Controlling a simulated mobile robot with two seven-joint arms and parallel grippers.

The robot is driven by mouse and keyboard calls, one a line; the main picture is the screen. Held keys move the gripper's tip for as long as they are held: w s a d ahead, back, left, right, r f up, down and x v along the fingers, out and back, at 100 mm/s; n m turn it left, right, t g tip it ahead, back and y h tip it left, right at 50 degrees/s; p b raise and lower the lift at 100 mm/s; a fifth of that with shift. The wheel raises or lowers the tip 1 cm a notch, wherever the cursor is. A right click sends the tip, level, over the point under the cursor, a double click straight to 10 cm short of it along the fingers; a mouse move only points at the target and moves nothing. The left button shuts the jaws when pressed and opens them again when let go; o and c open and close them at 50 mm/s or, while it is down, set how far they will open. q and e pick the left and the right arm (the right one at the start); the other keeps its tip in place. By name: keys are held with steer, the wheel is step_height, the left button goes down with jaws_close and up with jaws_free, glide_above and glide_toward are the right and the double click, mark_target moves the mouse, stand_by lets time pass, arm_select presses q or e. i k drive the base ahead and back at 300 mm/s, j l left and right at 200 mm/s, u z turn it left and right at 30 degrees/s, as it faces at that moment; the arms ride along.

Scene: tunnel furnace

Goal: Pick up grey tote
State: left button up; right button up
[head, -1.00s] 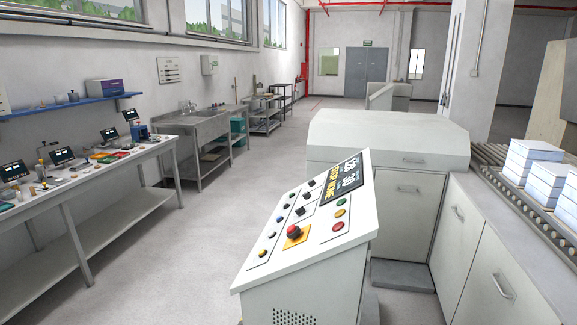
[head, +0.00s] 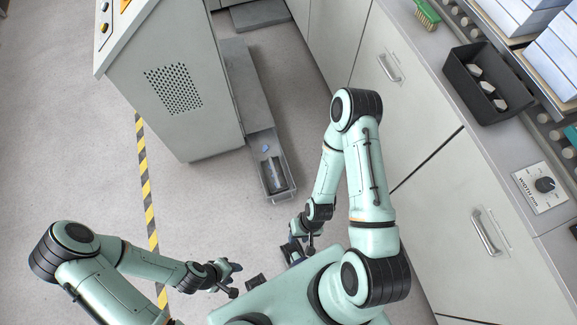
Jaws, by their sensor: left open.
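A narrow grey tote (head: 280,196) sits low on the floor between the control console and the white cabinets. It holds a dark cylindrical object and a small blue piece. My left gripper (head: 229,279) is at the lower middle, open and empty, apart from the tote and nearer to my base. My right gripper (head: 296,248) is below the tote in the picture and apart from it. Its fingers are small and partly hidden, so I cannot tell how its jaws stand.
The console (head: 190,95) stands left of the tote and white cabinets (head: 440,190) stand to the right. A grey slab (head: 243,85) lies behind the tote. On the counter are a black bin (head: 465,88) with pale pieces and a green brush (head: 427,14). Floor at left is clear.

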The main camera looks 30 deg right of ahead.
mark_target(265, 163)
steer(key=k+l+z, duration=0.1)
steer(key=k, duration=0.3)
steer(key=k+l+z, duration=0.15)
steer(key=k, duration=0.25)
steer(key=k+l+z, duration=0.1)
steer(key=k, duration=0.35)
steer(key=i+j+z, duration=0.1)
steer(key=i+j, duration=0.7)
steer(key=i, duration=0.2)
steer(key=i+j, duration=0.85)
steer(key=i, duration=0.15)
steer(key=l+z, duration=0.05)
